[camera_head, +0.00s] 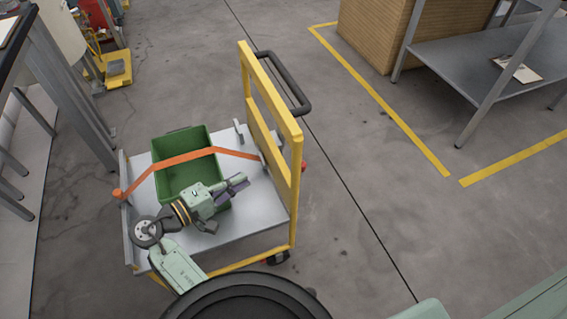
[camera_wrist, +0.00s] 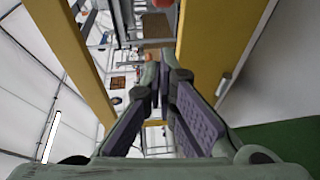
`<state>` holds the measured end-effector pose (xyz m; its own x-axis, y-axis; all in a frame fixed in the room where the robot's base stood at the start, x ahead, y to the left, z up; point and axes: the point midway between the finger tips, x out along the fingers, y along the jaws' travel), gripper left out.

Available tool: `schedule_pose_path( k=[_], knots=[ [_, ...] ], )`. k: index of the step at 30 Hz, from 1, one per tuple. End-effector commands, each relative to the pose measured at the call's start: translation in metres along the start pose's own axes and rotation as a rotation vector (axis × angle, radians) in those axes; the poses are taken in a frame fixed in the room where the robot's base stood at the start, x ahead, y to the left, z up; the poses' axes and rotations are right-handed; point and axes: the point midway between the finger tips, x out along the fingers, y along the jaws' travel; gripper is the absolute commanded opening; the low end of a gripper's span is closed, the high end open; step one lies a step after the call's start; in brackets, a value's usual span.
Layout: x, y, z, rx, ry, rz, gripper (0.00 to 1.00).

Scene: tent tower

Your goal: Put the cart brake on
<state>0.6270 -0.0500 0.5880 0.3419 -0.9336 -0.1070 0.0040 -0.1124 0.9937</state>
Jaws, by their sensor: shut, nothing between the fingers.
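The cart (camera_head: 250,215) has a grey deck and a yellow upright end frame (camera_head: 272,115) with a black handle (camera_head: 287,82). A red knob (camera_head: 304,166) shows just outside the frame's right post; I cannot tell whether it belongs to the brake. My gripper (camera_head: 243,181) is shut and empty above the deck, in front of the green crate and left of the yellow frame. Its purple-padded fingers fill the middle of the wrist view (camera_wrist: 163,85). A dark caster (camera_head: 278,258) shows below the near right corner.
A green crate (camera_head: 172,143) stands on the deck under an orange strap (camera_head: 180,159). A grey shelf table (camera_head: 480,75) is at the upper right. Floor right of the cart is clear, with yellow lines (camera_head: 385,105).

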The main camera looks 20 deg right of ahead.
Motion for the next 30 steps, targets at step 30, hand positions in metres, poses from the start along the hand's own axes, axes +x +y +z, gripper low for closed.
schedule_pose_path(
  k=[30],
  knots=[
    [0.127,0.001,0.027,-0.001,0.000,0.000,0.00]
  ],
)
